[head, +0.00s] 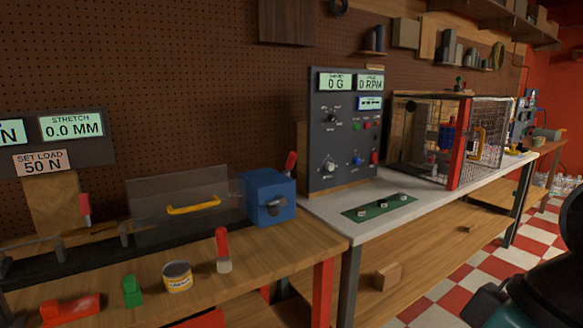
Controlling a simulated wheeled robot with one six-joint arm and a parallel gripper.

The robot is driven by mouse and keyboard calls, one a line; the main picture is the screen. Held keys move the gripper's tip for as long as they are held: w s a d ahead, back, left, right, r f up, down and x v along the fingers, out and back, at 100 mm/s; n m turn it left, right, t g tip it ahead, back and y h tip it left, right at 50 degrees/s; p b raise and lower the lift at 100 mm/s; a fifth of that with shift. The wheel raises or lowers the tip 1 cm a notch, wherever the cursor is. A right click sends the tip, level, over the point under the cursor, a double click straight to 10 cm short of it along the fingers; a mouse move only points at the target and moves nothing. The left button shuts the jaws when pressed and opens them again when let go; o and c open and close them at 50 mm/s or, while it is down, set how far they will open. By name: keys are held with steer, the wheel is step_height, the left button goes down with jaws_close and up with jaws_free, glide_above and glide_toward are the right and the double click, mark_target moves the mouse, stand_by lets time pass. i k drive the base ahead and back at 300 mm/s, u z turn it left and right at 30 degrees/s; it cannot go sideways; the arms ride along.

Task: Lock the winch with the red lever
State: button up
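The winch appears to be the blue box (267,196) at the right end of the wooden bench, with a dark round crank or knob on its front. A red lever (291,164) stands up, tilted slightly right, at the box's back right corner. The lever's lower end is partly hidden by the box. I cannot tell from its pose whether the winch is locked. My gripper is not in view; dark parts at the bottom right look like my own arm.
A clear guard with a yellow handle (194,206) stands left of the box. A grey control panel (345,130) and a wire cage (490,135) stand right.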

mark_target(290, 160)
steer(key=z, duration=0.15)
steer(key=i, duration=0.9)
steer(key=u, duration=0.25)
